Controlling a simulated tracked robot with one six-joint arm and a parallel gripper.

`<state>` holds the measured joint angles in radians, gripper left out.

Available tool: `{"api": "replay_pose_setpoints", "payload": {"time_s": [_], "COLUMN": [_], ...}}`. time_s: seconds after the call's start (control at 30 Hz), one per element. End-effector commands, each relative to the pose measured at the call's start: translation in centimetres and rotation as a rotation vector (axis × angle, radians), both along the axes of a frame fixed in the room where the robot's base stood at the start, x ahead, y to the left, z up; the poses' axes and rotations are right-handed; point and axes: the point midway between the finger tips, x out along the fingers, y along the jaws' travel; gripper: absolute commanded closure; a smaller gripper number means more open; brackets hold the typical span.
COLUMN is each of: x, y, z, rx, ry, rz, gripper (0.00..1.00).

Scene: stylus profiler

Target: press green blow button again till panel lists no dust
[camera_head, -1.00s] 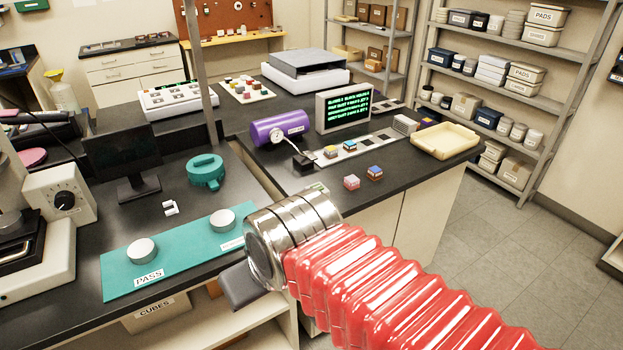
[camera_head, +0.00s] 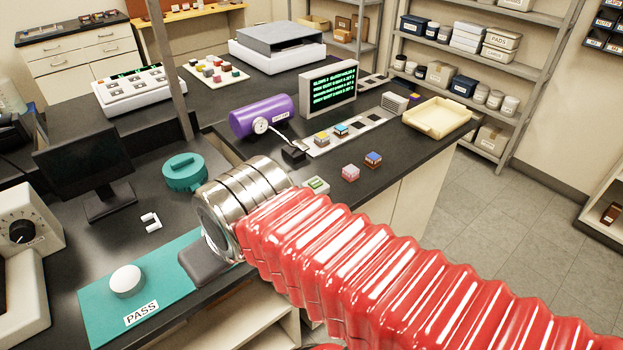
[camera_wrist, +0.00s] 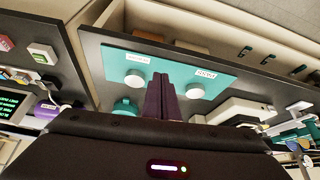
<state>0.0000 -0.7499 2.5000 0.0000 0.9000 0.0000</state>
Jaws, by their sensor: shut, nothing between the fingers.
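The green blow button (camera_head: 316,185) looks like a small white box with a green top, near the bench's front edge, just beyond my metal wrist cuff. It also seems to show at the left of the wrist view (camera_wrist: 42,53). The panel (camera_head: 334,89) is a dark screen with several lines of green text, too blurred to read surely. Sample cubes sit on a pale strip (camera_head: 345,135) before it. My gripper (camera_wrist: 160,80) is shut and empty, with dark fingers over the teal mat, apart from the button.
A purple tank (camera_head: 262,116) with a gauge and a black block (camera_head: 293,153) stand behind the button. Two loose cubes (camera_head: 350,172) lie right of it. The teal mat (camera_head: 100,300), monitor (camera_head: 85,170) and teal round piece (camera_head: 184,172) are left. Bare floor lies right.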

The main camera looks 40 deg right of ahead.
Motion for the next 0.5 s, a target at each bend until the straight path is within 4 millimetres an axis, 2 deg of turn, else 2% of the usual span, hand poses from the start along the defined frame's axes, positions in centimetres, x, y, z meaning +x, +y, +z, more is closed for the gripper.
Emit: {"api": "replay_pose_setpoints", "payload": {"time_s": [0.33, 0.5], "x": [0.05, 0.81], "y": [-0.03, -0.52], "z": [0.05, 0.12], "rx": [0.002, 0.023], "ry": [0.001, 0.012], "rz": [-0.001, -0.023], "gripper": [1.00, 1.00]}}
